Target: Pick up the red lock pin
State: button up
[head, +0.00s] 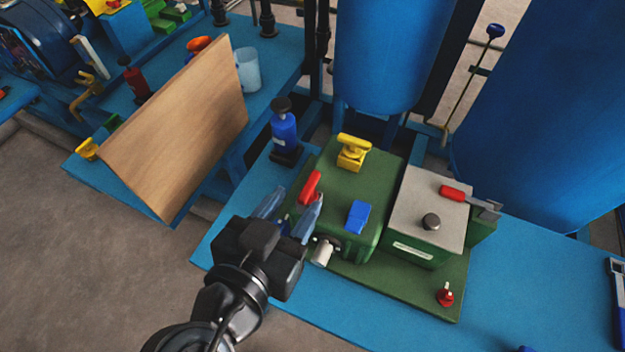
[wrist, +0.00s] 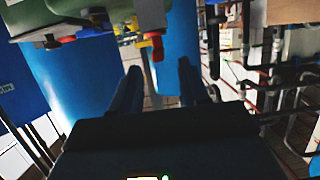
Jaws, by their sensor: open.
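A red handle-like piece (head: 310,187) stands tilted at the left end of the green housing. A red-gripped lever (head: 453,192) lies on the grey block, and a small red knob-topped pin (head: 445,294) stands at the green base's front right. I cannot tell for certain which is the lock pin. My gripper (head: 297,200) is open, its blue-grey fingers beside the left red piece; contact cannot be told. In the wrist view, my open gripper (wrist: 158,72) has a red piece (wrist: 156,45) beyond and between its fingertips.
The green housing (head: 372,185) carries a yellow handle (head: 353,150) and a blue block (head: 358,216). A grey block (head: 425,215) with a black knob stands right of it. A blue bottle (head: 284,133) stands behind. A wooden board (head: 180,130) leans at left. The blue bench (head: 545,275) is mostly clear at right.

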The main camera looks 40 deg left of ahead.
aim_at(306, 190)
jog(key=p+x, duration=0.1)
jog(key=x, duration=0.5)
jog(key=shift+f, duration=0.1)
grip_shut()
dwell(0.3)
